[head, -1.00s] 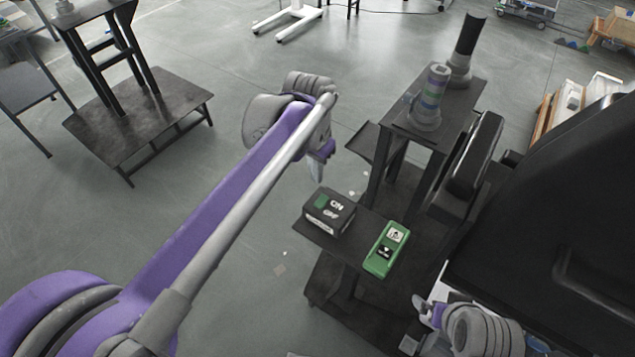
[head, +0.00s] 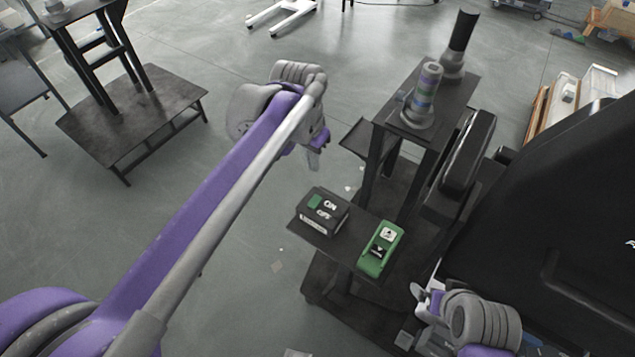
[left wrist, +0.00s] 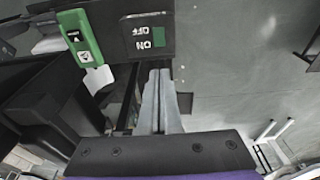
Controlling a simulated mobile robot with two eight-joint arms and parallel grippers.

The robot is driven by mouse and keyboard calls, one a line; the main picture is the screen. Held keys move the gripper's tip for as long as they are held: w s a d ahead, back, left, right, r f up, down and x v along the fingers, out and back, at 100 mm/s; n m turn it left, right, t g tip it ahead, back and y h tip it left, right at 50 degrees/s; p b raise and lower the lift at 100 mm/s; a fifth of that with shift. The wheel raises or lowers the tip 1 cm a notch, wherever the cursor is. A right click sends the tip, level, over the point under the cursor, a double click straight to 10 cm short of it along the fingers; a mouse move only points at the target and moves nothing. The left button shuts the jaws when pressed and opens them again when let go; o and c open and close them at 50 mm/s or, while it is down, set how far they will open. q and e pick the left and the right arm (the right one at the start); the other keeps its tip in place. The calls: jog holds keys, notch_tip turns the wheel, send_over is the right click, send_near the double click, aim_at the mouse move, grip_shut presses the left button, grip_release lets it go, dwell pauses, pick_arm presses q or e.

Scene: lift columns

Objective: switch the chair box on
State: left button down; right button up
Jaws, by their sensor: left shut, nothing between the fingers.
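A black box (head: 323,211) with ON and OFF lettering and a small green switch part sits on a dark shelf. I take it as the chair box; the small white label on its front is too small to read. It shows upside down in the left wrist view (left wrist: 148,38). My left gripper (head: 315,158) is above and beyond the box in the head view, apart from it, shut and empty. Its fingers (left wrist: 160,90) point toward the box in the left wrist view. My right gripper (head: 425,295) is low at the right; its finger gap is unclear.
A dark stand (head: 440,110) with a banded cylinder (head: 425,92) rises behind. A large black chair-like body (head: 565,220) fills the right.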

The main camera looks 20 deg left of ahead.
aim_at(317, 199)
pick_arm(q)
jog(key=f, duration=0.4)
jog(key=w+f, duration=0.1)
jog(key=f, duration=0.8)
jog(key=shift+w+d+f+b, duration=0.15)
jog(key=shift+d+f+b, duration=0.1)
jog(key=shift+f+b, duration=0.15)
pick_arm(e)
jog(key=shift+s+a+f, duration=0.1)
jog(key=shift+s+f, duration=0.35)
jog(key=shift+s, duration=0.1)
pick_arm(q)
jog(key=shift+w+f+g, duration=0.15)
jog(key=shift+f+g, duration=0.1)
jog(key=shift+g, duration=0.05)
jog(key=shift+d, duration=0.1)
pick_arm(e)
jog(key=shift+s+f, duration=0.1)
jog(key=shift+f, duration=0.2)
pick_arm(q)
jog(key=shift+s, duration=0.2)
jog(key=shift+s+a+r, duration=0.1)
jog(key=shift+s+a, duration=0.25)
jog(key=shift+s, duration=0.3)
